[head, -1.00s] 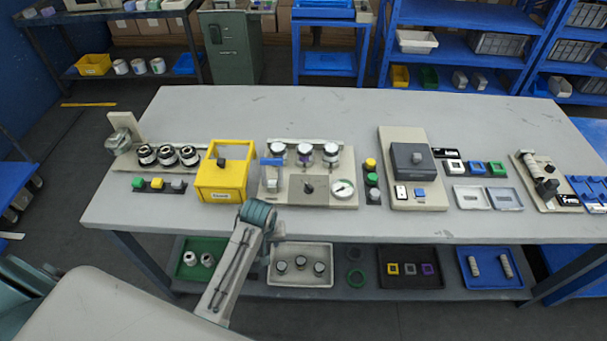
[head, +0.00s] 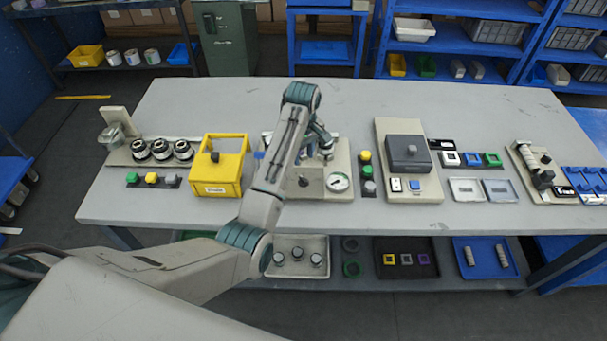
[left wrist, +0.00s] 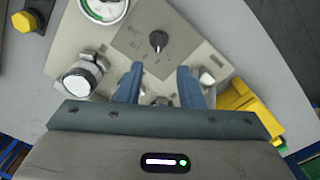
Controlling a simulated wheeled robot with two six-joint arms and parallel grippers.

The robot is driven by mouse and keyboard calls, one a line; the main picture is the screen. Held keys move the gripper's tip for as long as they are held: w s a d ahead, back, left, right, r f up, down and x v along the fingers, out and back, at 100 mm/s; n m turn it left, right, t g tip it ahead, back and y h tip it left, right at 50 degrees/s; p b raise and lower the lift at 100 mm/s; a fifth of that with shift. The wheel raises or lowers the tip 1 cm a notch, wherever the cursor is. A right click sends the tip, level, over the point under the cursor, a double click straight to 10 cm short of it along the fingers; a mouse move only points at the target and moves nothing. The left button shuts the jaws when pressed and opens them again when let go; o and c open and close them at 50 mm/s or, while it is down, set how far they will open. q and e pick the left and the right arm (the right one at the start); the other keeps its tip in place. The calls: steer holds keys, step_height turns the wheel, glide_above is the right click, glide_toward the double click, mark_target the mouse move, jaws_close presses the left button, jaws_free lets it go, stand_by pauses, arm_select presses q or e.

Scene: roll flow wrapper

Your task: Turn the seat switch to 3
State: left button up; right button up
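A station with a beige base (head: 343,158) stands mid-table. On its grey plate is a small black rotary knob (head: 304,180), the likely seat switch; its number marks are too small to read. The knob also shows in the left wrist view (left wrist: 158,40), on the grey plate. My left gripper (head: 325,154) hangs over the back of this station, partly hidden by its own arm. In the left wrist view its two blue fingers (left wrist: 158,73) are apart with nothing between them, and the knob lies beyond their tips, apart from them. My right gripper is not in view.
A round gauge (head: 338,182) is right of the knob. A yellow box (head: 217,182) with a handle stands left of the station; a column of coloured buttons (head: 367,172) stands right. The table's front strip is clear.

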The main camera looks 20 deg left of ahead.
mark_target(304, 179)
arm_select(q)
step_height(304, 179, down, 10)
steer(key=p, duration=0.2)
steer(key=shift+w+f+p, duration=0.1)
steer(key=shift+p, duration=0.3)
jaws_close()
